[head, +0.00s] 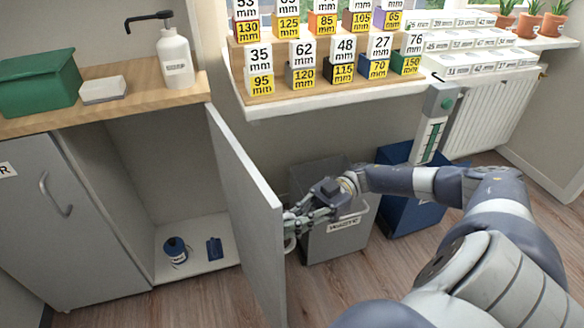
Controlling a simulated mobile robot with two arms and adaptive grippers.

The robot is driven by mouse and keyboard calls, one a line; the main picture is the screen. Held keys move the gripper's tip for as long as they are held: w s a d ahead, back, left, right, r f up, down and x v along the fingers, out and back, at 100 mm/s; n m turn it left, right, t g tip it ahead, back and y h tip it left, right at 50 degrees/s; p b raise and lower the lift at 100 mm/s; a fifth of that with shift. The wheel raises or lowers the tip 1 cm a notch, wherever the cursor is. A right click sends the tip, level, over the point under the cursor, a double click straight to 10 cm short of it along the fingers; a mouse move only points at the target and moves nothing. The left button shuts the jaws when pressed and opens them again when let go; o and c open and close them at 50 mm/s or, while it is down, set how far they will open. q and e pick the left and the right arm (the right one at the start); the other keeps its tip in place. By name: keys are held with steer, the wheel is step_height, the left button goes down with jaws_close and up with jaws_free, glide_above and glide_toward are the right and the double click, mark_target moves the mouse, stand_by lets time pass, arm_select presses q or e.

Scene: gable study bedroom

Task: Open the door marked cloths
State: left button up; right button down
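A grey cabinet door (245,205) stands swung wide open, seen nearly edge-on, with its outer face turned away to the right. No cloths label shows on what I can see of it. The open compartment (195,246) holds a dark blue spool-like item (176,250) and a small blue item (214,248) on its floor. My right gripper (292,222) is at the outer side of the door, by the pale handle (290,243). The door edge partly hides its fingertips, so its grip is unclear. My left gripper is not in view.
A grey waste bin (335,240) stands right behind my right gripper, with a blue bin (405,212) beside it. A shut cabinet door (45,215) is at the left. The countertop (125,75) holds a green box (38,82) and a pump bottle (175,58).

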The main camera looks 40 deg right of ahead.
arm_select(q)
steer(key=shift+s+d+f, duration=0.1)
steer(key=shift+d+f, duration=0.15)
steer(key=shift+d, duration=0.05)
arm_select(e)
steer(key=shift+d+r, duration=0.1)
steer(key=shift+d, duration=0.15)
steer(key=c, duration=1.7)
jaws_free()
steer(key=shift+d, duration=0.1)
steer(key=d, duration=1.1)
steer(key=shift+s+d, duration=0.3)
steer(key=shift+d, duration=0.1)
